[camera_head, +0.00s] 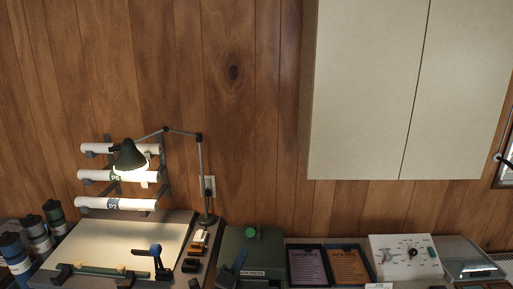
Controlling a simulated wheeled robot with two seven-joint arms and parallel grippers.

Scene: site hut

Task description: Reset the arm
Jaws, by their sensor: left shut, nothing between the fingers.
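My left gripper (241,257) seems to be the dark slanted shape at the bottom edge, left of centre. It is small and dim, in front of the green press box (265,242), with its tip up and to the right. It is shut with nothing visible in it. I cannot tell whether it touches the box. Most of my left arm is out of the picture. My right gripper is not in view.
A drawing board (115,243) with a dark, blue-topped fitting (156,250) fills the lower left. A desk lamp (130,157) leans over it, before paper rolls (110,204). Jars (17,252) stand left; a white control box (405,255) right. A wall cabinet (365,90) hangs above.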

